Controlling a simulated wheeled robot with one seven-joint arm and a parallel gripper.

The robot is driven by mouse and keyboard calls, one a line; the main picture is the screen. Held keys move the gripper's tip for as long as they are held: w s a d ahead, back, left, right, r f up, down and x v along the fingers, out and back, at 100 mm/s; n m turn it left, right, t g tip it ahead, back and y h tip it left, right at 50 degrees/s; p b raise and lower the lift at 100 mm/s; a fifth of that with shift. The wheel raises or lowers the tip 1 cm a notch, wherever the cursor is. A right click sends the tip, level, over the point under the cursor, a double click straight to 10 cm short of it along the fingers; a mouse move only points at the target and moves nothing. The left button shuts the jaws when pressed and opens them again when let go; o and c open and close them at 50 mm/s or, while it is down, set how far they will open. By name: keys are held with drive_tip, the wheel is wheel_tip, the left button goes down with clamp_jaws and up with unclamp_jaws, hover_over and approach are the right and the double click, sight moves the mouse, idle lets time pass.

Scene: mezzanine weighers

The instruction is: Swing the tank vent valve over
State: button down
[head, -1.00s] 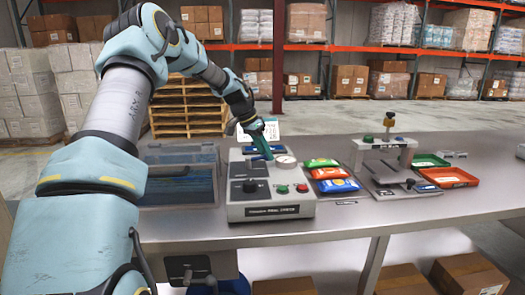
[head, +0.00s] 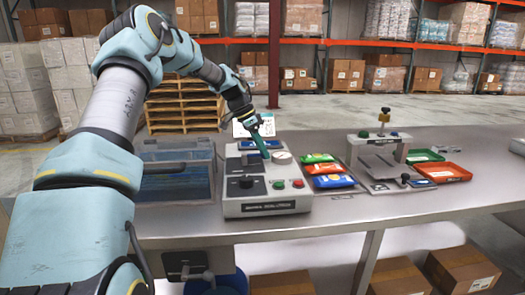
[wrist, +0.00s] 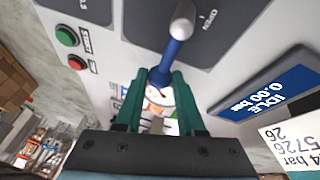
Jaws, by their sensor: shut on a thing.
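The vent valve appears to be the lever with a blue grip (wrist: 170,58) and a pale metal arm, on the grey control box (head: 268,208). In the head view my gripper (head: 264,154) reaches down to the box's top, left of a round gauge (head: 281,157). The fingers hide most of the lever there. A blue display (wrist: 268,92) reads IDLE, 0.00 bar.
A clear-lidded tank (head: 176,175) stands left. Colored packets (head: 326,169), a small press frame (head: 380,150) and a red tray (head: 444,172) stand right.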

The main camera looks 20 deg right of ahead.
sight(249, 163)
drive_tip(key=c, duration=0.5)
unclamp_jaws()
drive_tip(key=b+v, duration=0.2)
drive_tip(key=v, duration=0.8)
drive_tip(key=shift+a+r, duration=0.1)
drive_tip(key=shift+r, duration=0.3)
